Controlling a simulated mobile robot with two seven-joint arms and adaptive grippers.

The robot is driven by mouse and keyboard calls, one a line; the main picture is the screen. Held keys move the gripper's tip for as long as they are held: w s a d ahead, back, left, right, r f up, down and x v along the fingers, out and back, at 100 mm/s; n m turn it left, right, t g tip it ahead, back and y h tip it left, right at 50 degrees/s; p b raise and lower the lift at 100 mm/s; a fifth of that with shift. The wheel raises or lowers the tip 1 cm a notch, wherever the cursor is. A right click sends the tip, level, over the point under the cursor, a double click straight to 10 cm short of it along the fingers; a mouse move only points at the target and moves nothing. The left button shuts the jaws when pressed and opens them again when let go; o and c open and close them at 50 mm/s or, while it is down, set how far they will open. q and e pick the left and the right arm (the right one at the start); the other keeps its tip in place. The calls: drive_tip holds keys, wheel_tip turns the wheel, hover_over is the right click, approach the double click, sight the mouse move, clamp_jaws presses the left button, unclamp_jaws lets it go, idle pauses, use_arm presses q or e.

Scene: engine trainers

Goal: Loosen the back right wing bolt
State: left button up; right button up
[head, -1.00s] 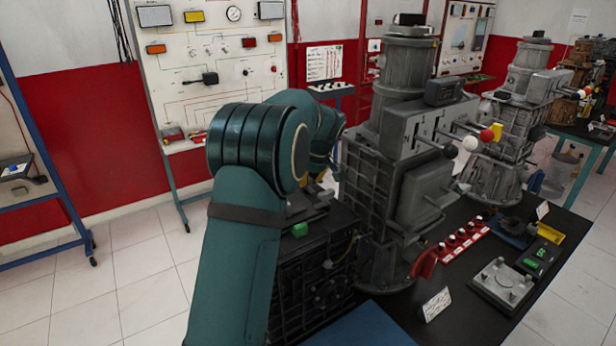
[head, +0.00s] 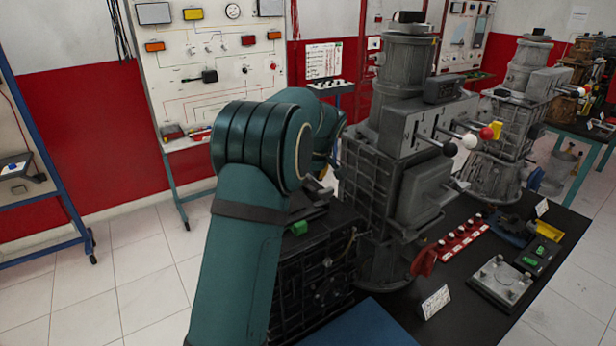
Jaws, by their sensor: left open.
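A light metal plate (head: 494,281) lies on the dark bench at the lower right, with several small upright bolts near its corners. They are too small in the head view to make out their wings or how far they are screwed in. My left arm rises from the bottom and bends away from me. My left gripper (head: 320,188) is mostly hidden behind its own arm, near the dark gearbox block and well to the left of the plate. It is open, and I see nothing in it. My right gripper is out of view.
A tall grey engine trainer (head: 382,200) with ball-ended levers stands between my left arm and the plate. Around the plate are a red strip of knobs (head: 462,241), a white card (head: 435,302) and a black box with green displays (head: 536,256). Bare bench lies in front of the plate.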

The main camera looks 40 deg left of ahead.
use_arm(q)
drive_tip(key=v, duration=1.2)
idle(0.3)
